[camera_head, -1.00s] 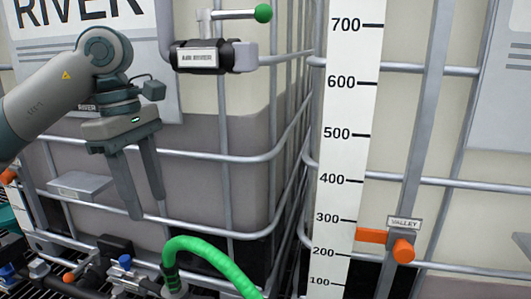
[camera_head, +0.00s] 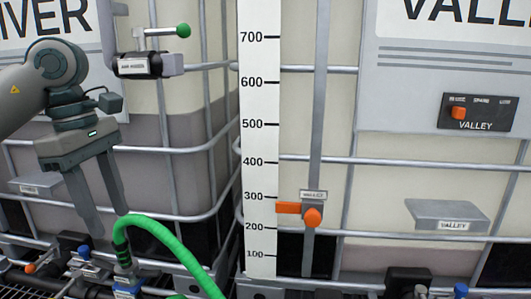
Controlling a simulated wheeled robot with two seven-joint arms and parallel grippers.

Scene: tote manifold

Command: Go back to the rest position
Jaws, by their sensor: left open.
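My left gripper (camera_head: 107,218) hangs at the left of the head view, fingers pointing down. Its fingers are apart, and nothing shows between them. The right fingertip appears close to the top of the green hose's bend (camera_head: 134,220); I cannot tell whether they touch. My right gripper is not in view.
A tank labelled RIVER (camera_head: 170,135) stands behind my left arm, and a VALLEY tank (camera_head: 400,190) at right, both caged in grey bars. Between them is a white scale (camera_head: 259,140) beside an orange pointer (camera_head: 290,207). A green-knobbed handle (camera_head: 183,30) sticks out above the gripper. Fittings line the bottom.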

